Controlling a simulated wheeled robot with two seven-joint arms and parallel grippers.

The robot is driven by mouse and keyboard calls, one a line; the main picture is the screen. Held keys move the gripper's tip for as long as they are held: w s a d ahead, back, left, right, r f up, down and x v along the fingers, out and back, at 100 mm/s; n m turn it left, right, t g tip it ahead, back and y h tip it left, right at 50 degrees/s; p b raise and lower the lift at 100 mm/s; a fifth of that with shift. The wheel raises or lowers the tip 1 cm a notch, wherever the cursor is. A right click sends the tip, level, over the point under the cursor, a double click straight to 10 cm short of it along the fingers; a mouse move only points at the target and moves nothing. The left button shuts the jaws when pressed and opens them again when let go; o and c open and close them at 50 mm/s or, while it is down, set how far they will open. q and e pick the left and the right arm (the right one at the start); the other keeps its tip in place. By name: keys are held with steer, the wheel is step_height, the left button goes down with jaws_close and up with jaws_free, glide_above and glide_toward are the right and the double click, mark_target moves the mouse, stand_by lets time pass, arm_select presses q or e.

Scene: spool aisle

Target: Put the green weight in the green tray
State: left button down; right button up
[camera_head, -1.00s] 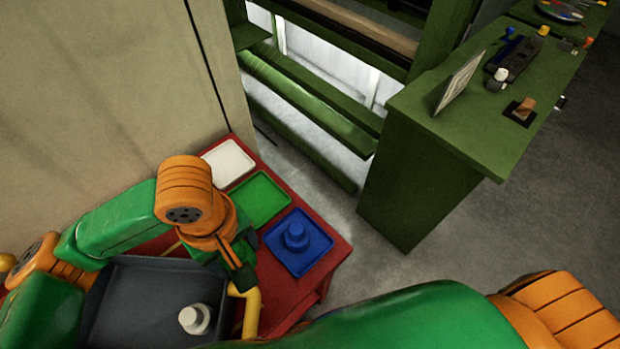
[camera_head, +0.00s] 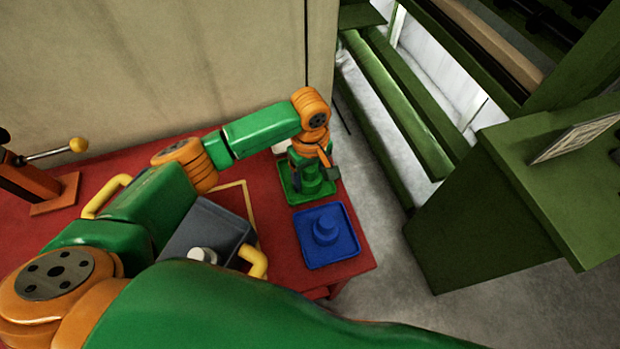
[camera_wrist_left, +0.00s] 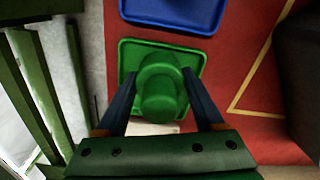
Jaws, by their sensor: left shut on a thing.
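The green weight (camera_head: 311,182) is a stepped round piece with a knob. It stands upright in or just above the green tray (camera_head: 291,197); I cannot tell whether it touches the bottom. My left gripper (camera_head: 314,167) is shut on the weight from above. In the left wrist view the fingers (camera_wrist_left: 162,84) sit on either side of the green weight (camera_wrist_left: 160,92), and the green tray (camera_wrist_left: 128,52) surrounds it. My right gripper is out of view.
A blue tray (camera_head: 347,249) with a blue weight (camera_head: 325,230) lies beside the green tray on the red table (camera_head: 273,236). A white tray (camera_head: 280,147) is mostly hidden behind my arm. A grey bin (camera_head: 181,245) with yellow handles holds a white weight (camera_head: 202,255).

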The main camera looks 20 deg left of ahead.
arm_select(q)
steer(key=shift+a+f, duration=0.1)
steer(key=shift+f, duration=0.6)
steer(key=shift+f, duration=0.1)
jaws_free()
step_height(320, 180, up, 12)
steer(key=shift+r, duration=0.15)
